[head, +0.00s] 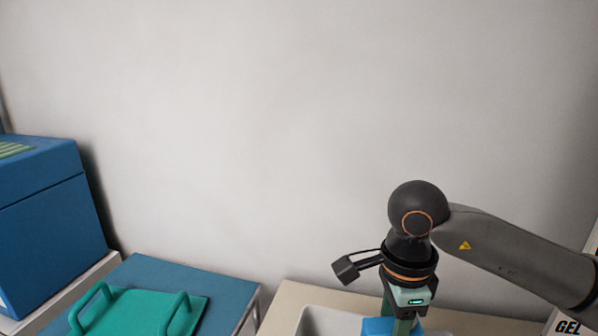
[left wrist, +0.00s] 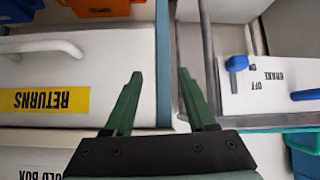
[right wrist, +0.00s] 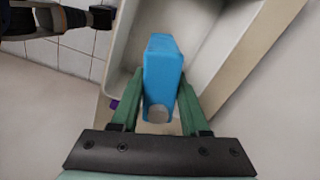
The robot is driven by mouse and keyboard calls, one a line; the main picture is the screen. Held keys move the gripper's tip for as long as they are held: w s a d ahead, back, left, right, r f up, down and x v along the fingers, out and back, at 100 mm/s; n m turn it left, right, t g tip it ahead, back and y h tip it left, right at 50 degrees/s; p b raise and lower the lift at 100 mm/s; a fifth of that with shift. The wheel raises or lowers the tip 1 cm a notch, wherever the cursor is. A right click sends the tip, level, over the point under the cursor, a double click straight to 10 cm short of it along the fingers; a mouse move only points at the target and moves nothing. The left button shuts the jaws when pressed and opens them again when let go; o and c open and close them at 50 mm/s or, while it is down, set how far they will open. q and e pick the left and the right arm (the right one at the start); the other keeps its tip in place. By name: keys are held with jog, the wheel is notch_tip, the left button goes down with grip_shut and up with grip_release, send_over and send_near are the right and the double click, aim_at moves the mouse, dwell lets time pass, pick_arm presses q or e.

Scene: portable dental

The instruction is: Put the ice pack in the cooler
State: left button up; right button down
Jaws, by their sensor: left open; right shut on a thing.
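The ice pack, a light blue block (right wrist: 163,65) with a round pale spot on its near end, is between the fingers of my right gripper (right wrist: 158,92). The gripper is shut on it. In the head view, only a bit of the ice pack (head: 376,327) shows beside the right gripper (head: 404,326) at the bottom edge. My left gripper (left wrist: 160,76) is open and empty in the left wrist view; it is outside the head view. A label reading "OLD BOX" (left wrist: 37,174), cut off, shows at that view's lower left. I cannot tell which container is the cooler.
A pale bin (right wrist: 214,24) lies behind the ice pack; its rim (head: 310,312) shows in the head view. A green lid-like panel with handles (head: 140,312) lies on a blue top (head: 185,285). A blue box (head: 50,225) stands left. A "RETURNS" label (left wrist: 45,102) marks a white front.

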jog(key=shift+s+d+f+n, duration=0.15)
jog(key=shift+d+f+n, duration=0.15)
jog(key=shift+n, duration=0.5)
jog(key=s+d+f+n+p, duration=0.2)
jog(key=s+d+f+n, duration=0.3)
jog(key=n, duration=1.1)
notch_tip(320, 180, up, 8)
jog(key=w+p, duration=0.1)
jog(key=p, duration=0.2)
notch_tip(320, 180, down, 8)
jog(key=b, duration=0.2)
jog(key=shift+d+b, duration=0.25)
jog(key=shift+b, duration=0.15)
